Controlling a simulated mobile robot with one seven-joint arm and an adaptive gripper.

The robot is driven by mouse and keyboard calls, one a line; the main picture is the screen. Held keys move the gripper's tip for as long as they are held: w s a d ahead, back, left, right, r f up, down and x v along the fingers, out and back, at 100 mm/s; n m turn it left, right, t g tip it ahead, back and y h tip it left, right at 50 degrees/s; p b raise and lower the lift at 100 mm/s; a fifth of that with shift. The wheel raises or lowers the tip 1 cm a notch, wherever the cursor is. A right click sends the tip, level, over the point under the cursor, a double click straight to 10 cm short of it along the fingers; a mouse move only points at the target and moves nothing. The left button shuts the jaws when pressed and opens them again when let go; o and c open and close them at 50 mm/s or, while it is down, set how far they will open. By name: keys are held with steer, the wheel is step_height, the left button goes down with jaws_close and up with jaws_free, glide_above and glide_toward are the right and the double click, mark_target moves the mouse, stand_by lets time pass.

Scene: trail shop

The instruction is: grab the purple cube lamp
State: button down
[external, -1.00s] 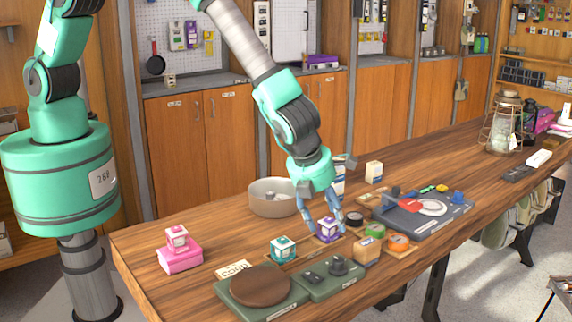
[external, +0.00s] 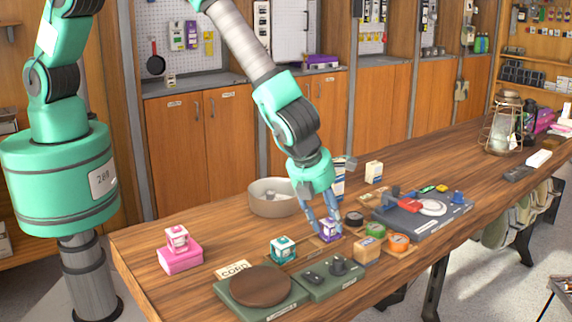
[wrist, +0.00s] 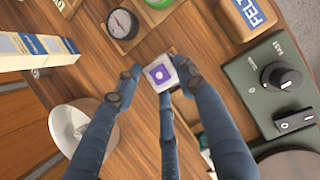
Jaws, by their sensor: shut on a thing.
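The purple cube lamp (external: 328,231) is a small purple and white cube on a wooden tray strip on the counter. In the wrist view the cube lamp (wrist: 160,73) shows its white top with a purple square. My gripper (external: 326,217) is lowered onto it from above, with blue fingers on its sides. In the wrist view my gripper (wrist: 159,82) has fingers on either side of the cube and a third finger below it, closed against it. The fingers hide parts of its sides. I cannot tell whether it is clear of the tray.
A teal cube lamp (external: 283,249) stands to the left and a pink one (external: 177,239) farther left on a pink box. A round pan (external: 272,198) is behind. A green control box (external: 330,277) is in front.

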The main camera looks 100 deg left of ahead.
mark_target(328, 219)
steer(key=shift+w+r, duration=0.15)
steer(key=shift+r, duration=0.05)
steer(key=shift+r, duration=0.25)
step_height(328, 219, up, 3)
steer(key=shift+f+p, duration=0.1)
steer(key=shift+p, duration=0.25)
steer(key=s+a+r, duration=0.1)
steer(key=s+a, duration=0.1)
steer(key=s, duration=1.4)
steer(key=shift+a+r, duration=0.15)
